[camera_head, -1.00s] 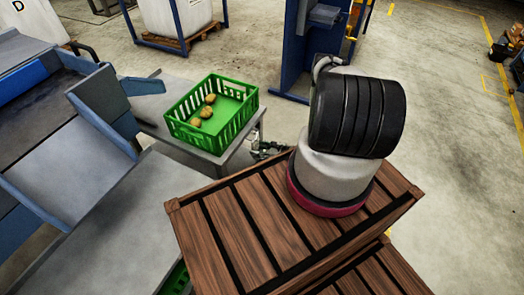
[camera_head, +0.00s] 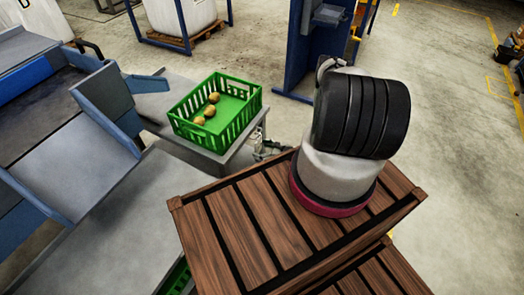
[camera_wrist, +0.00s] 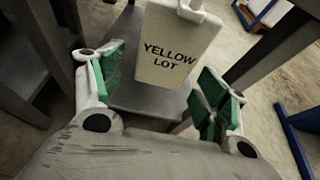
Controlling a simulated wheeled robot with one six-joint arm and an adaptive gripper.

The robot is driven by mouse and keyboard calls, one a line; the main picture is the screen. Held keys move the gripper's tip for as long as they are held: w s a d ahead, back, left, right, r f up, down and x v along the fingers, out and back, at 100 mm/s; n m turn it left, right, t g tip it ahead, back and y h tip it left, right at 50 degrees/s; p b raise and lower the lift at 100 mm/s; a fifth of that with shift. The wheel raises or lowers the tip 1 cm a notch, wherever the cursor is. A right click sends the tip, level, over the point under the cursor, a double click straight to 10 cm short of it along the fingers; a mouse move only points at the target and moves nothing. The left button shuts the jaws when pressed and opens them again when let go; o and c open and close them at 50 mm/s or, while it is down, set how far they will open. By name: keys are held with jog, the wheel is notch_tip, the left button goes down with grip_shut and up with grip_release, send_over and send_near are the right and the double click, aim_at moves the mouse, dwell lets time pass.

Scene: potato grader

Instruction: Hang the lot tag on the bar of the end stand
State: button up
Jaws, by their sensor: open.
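The lot tag (camera_wrist: 172,50) is a cream plate printed YELLOW LOT. It shows in the upper middle of the wrist view, face towards the camera and slightly tilted. A narrow white part (camera_wrist: 192,10) is at its upper edge, cut off by the picture's top. My gripper (camera_wrist: 160,88) is open, with one green-padded finger at each side of the tag's lower part. I see gaps between the tag and both pads, so it is not gripped. I cannot make out the tag or the bar of the end stand in the head view.
A green crate (camera_head: 190,132) with several potatoes stands on a grey table (camera_head: 232,153). Blue and grey grader chutes (camera_head: 75,155) fill the left. A blue upright frame (camera_head: 308,55) stands behind. In the wrist view, a grey beam (camera_wrist: 275,45) runs close to the right finger. Open floor lies at the right.

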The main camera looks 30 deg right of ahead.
jog(key=v, duration=1.1)
jog(key=s+a+r+n+g+y, duration=0.45)
jog(key=s+r, duration=0.35)
jog(key=s, duration=0.3)
jog(key=s+d+r+n+g+h, duration=0.1)
jog(key=d+r+n+g+h, duration=0.3)
jog(key=r, duration=0.8)
jog(key=s+r+n+g, duration=0.1)
jog(key=r+n+g, duration=0.2)
jog(key=r+n, duration=0.65)
jog(key=s+d+r+n+g+h, duration=0.1)
jog(key=d+r+n+g+h, duration=0.15)
jog(key=r, duration=1.25)
jog(key=s+a+r+n+t+h, duration=0.1)
jog(key=a+r+n+t+h, duration=0.1)
jog(key=r, duration=0.9)
jog(key=s+a+r+n+t+h, duration=0.2)
jog(key=a+r+n+t, duration=0.3)
jog(key=r, duration=0.6)
jog(key=shift+s+a+n+h, duration=0.2)
jog(key=shift+a+n+h, duration=0.5)
jog(key=shift+a+n, duration=0.15)
jog(key=shift+r, duration=0.1)
